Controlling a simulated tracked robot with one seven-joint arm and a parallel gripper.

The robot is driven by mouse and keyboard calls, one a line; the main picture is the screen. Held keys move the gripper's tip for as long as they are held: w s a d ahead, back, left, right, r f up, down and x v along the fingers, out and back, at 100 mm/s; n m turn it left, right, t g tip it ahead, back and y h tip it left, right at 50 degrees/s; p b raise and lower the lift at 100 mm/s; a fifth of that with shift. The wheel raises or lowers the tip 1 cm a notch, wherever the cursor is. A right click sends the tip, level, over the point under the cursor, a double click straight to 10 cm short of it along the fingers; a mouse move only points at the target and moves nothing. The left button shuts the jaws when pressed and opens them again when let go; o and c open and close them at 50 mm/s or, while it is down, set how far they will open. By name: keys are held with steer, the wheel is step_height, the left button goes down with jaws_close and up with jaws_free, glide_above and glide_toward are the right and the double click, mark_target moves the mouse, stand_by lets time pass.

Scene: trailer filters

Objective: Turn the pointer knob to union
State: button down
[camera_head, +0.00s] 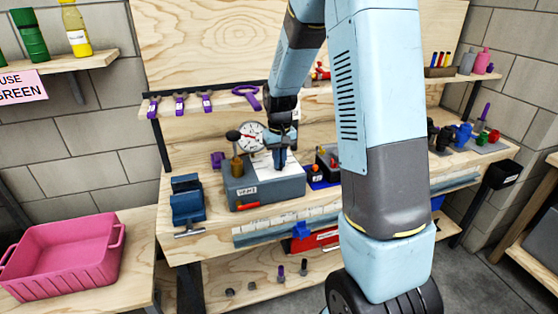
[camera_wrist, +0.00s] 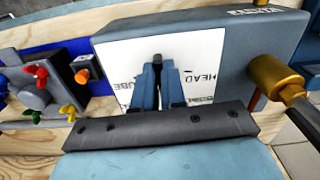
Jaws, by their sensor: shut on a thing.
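My gripper (camera_head: 280,160) points down at the top of a grey box (camera_head: 262,193) on the workbench. In the wrist view my gripper (camera_wrist: 158,75) has its two blue fingers closed around a small dark knob (camera_wrist: 157,58). The knob stands on a white label plate (camera_wrist: 205,55). The fingers hide most of the knob, so where its pointer aims cannot be told. The plate carries black lettering; "HEAD" reads on the right, and part of a word ending in "UBE" shows on the left.
A brass fitting (camera_wrist: 270,75) stands beside the plate. A dial gauge (camera_head: 251,134) is close behind my gripper. A block with red, green and yellow wing knobs (camera_wrist: 38,85) and an orange knob (camera_wrist: 82,75) lie left in the wrist view. A blue vise (camera_head: 187,205) stands left.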

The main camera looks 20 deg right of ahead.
steer(key=shift+m, duration=0.3)
steer(key=c, duration=1.2)
jaws_free()
step_height(320, 180, up, 14)
steer(key=shift+f, duration=0.1)
